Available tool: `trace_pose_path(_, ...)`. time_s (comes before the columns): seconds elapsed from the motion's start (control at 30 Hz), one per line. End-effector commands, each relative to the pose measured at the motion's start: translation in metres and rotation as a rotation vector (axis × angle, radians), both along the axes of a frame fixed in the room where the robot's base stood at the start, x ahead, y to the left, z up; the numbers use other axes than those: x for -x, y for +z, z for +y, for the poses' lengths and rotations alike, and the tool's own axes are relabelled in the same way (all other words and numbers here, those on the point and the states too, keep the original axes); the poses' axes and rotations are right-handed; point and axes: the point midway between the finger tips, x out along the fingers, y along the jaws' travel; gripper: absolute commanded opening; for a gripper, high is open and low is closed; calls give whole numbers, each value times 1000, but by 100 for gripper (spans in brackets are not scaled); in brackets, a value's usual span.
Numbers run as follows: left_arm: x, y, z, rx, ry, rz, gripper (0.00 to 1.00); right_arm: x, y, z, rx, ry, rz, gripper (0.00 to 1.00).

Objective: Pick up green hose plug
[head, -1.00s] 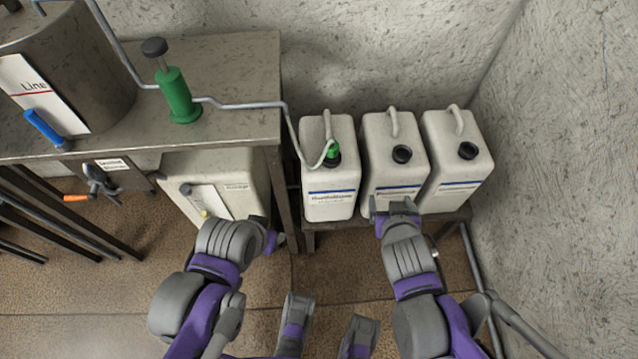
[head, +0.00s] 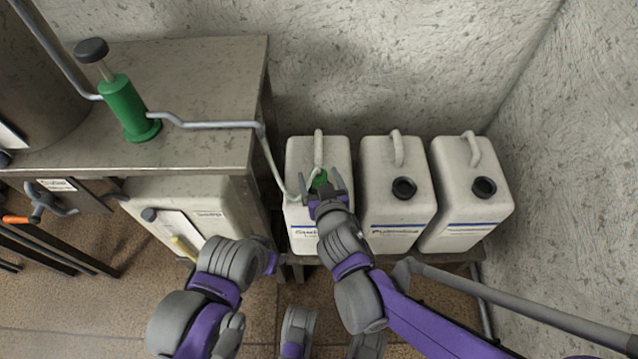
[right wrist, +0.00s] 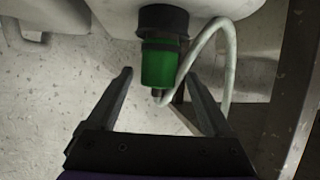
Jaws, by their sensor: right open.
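The green hose plug (head: 319,178) sits in the black neck of the leftmost white canister (head: 302,240), with a pale hose attached. In the right wrist view the plug (right wrist: 160,64) shows clearly below the black collar, with the hose curving off to its right. My right gripper (head: 320,184) is open at the plug, partly covering it in the head view. In the right wrist view its fingertips (right wrist: 159,76) stand on either side of the plug, with gaps on both sides. My left gripper (head: 271,259) is low in front of the bench; its jaws are not clear.
Two more white canisters (head: 397,212) (head: 468,210) with black caps stand to the right on the same low stand. A metal bench (head: 210,75) with a green pump (head: 126,108) is at the left. The hose pipe (head: 205,125) runs from the pump to the plug. Walls close off the back and right.

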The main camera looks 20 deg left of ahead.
Motion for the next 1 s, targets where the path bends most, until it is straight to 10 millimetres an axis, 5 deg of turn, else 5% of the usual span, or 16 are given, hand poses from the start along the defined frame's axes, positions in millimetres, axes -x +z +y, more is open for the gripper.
trace_pose_path(0.2, -2, -18, 0, 0, 0, 6, 50, -29, -16, 14, 0, -1, 1, 85)
trace_pose_path(0.47, -2, -18, 0, 0, 0, 6, 50, -33, -16, 16, 1, -1, 1, 85)
trace_pose_path(0.93, -2, -18, 0, 0, 0, 6, 50, -33, -16, 16, 1, -1, 1, 2)
trace_pose_path(1.0, -2, -18, 0, 0, 0, 6, 50, -33, -16, 16, 1, -1, 1, 0)
